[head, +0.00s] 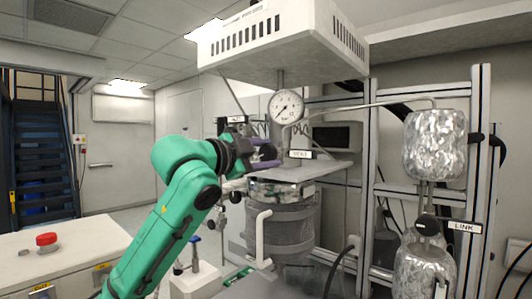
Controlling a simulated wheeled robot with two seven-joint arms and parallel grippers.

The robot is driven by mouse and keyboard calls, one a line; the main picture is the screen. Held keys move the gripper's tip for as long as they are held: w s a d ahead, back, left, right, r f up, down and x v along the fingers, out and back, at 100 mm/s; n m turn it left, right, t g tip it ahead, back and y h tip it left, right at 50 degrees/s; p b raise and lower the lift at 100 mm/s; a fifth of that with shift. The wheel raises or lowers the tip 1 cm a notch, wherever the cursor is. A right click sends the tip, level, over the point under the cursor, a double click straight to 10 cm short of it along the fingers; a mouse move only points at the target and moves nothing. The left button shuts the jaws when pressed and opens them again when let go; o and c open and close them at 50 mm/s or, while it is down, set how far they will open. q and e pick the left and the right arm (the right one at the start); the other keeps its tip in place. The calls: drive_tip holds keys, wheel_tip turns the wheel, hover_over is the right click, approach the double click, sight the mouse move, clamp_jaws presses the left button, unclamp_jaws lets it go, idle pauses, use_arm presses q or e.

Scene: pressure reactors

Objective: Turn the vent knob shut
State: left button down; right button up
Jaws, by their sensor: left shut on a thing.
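My green left arm reaches in from the lower left to the reactor. Its left gripper (270,156) is shut at the reactor's top plate, just left of the small VENT label (300,154). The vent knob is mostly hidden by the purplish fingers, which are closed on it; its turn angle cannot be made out. A round pressure gauge (286,106) stands above the fingers. The reactor vessel (283,228), wrapped in a dark grey jacket, hangs below the plate. My right gripper is not in view.
A white slotted housing (280,45) overhangs the reactor. A white handle (262,238) stands out in front of the vessel. A metal frame (365,180) and foil-wrapped vessels (436,145) with a LINK label are to the right. A cabinet with a red button (47,240) is at the lower left.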

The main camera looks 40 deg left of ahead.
use_arm(q)
drive_tip(key=shift+f+m, duration=0.1)
drive_tip(key=shift+m, duration=2.2)
drive_tip(key=shift+c, duration=1.3)
unclamp_jaws()
drive_tip(key=shift+d, duration=0.1)
drive_tip(key=s+b, duration=0.7)
drive_tip(key=s, duration=0.7)
drive_tip(key=shift+s+d, duration=0.15)
drive_tip(key=shift+s, duration=0.15)
